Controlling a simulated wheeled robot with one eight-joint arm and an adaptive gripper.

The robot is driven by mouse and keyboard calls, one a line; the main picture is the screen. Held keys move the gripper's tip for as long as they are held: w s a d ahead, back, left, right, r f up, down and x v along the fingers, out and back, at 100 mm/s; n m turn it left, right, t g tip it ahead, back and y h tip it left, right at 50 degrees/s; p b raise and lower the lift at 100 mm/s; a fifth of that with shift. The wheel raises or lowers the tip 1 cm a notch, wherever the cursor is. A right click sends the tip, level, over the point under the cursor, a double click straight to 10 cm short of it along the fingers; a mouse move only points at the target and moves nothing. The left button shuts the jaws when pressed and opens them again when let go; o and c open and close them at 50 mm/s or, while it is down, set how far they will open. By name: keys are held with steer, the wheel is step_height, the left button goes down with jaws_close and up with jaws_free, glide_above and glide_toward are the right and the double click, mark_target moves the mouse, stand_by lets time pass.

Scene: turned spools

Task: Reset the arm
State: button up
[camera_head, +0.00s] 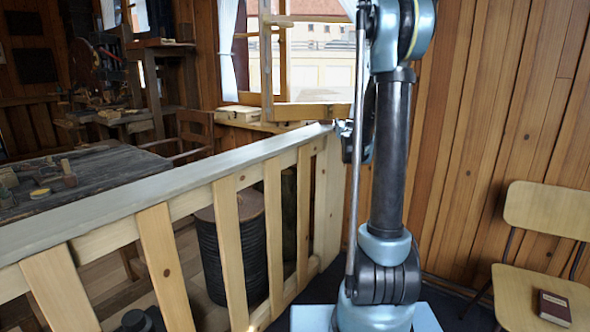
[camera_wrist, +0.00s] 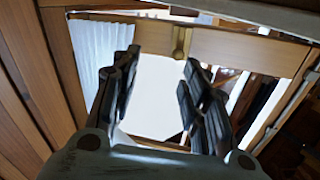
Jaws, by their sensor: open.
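My arm stands upright in the middle-right of the head view, with blue-grey joints and a dark link. My gripper (camera_wrist: 158,88) shows in the wrist view with its two dark fingers wide apart and nothing between them. A window opening and a white curtain (camera_wrist: 98,48) show behind the fingers. In the head view a dark part beside the arm's link may be the gripper, but it is mostly hidden and I cannot tell its fingers there.
A pale wooden railing (camera_head: 168,168) runs across the left and middle, with a dark ribbed drum (camera_head: 207,260) behind it. A dark workbench (camera_head: 110,178) with small items stands beyond. A wooden chair (camera_head: 545,212) holding a dark red book (camera_head: 554,307) is at right, near the plank wall (camera_head: 480,130).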

steer(key=s+a+f+g, duration=0.1)
steer(key=s+f+g, duration=0.4)
steer(key=s, duration=1.3)
steer(key=s+a+f+n+g, duration=0.1)
steer(key=s+f+g, duration=0.4)
steer(key=s, duration=1.3)
steer(key=s+a+f+n+g, duration=0.1)
steer(key=s+f+g, duration=0.5)
steer(key=s+f, duration=0.6)
steer(key=s, duration=0.7)
steer(key=shift+y, duration=0.3)
steer(key=shift+a, duration=0.1)
steer(key=shift+w+f, duration=0.25)
steer(key=shift+w, duration=0.2)
